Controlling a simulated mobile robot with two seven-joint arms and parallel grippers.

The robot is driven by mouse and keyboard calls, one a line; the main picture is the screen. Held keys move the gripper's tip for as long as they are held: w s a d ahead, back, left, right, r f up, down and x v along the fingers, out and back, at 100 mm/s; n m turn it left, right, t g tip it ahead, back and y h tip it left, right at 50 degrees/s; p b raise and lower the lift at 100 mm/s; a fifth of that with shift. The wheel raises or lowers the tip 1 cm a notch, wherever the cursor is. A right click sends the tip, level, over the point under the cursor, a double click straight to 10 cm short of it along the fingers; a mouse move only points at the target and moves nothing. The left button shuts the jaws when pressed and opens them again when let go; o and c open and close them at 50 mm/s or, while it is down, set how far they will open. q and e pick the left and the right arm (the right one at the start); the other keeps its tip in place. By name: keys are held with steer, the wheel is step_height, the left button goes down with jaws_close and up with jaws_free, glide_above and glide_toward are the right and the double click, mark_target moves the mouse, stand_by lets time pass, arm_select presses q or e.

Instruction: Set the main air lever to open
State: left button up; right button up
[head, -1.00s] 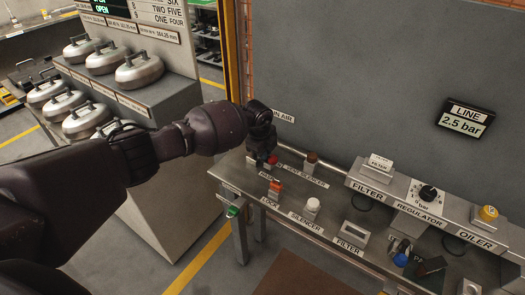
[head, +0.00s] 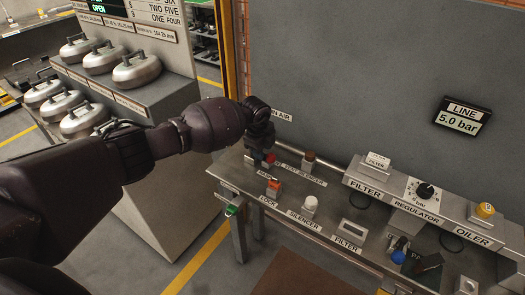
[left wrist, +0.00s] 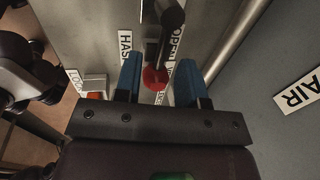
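The main air lever (left wrist: 155,78) is a dark rod with a red knob. In the left wrist view the knob sits between the two blue fingertips of my left gripper (left wrist: 158,80), which stand apart with gaps on both sides. A label reading OPEN (left wrist: 175,45) is beside the lever's rod, partly hidden by it. In the head view the red knob (head: 269,159) shows at the left end of the bench, just below my left gripper (head: 261,152), whose fingers are mostly hidden there. My right gripper is not in view.
The line display (head: 463,116) on the grey wall reads 5.0 bar. A regulator dial (head: 425,190), an orange lock part (head: 273,184) and a silencer (head: 310,204) are on the metal bench. A plinth with several silver stones (head: 137,68) stands to the left.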

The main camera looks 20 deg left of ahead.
arm_select(q)
step_height(320, 180, up, 9)
steer(key=s+p, duration=0.1)
steer(key=s, duration=0.1)
steer(key=shift+a+r, duration=0.2)
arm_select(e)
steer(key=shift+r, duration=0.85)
arm_select(q)
steer(key=shift+w, duration=0.1)
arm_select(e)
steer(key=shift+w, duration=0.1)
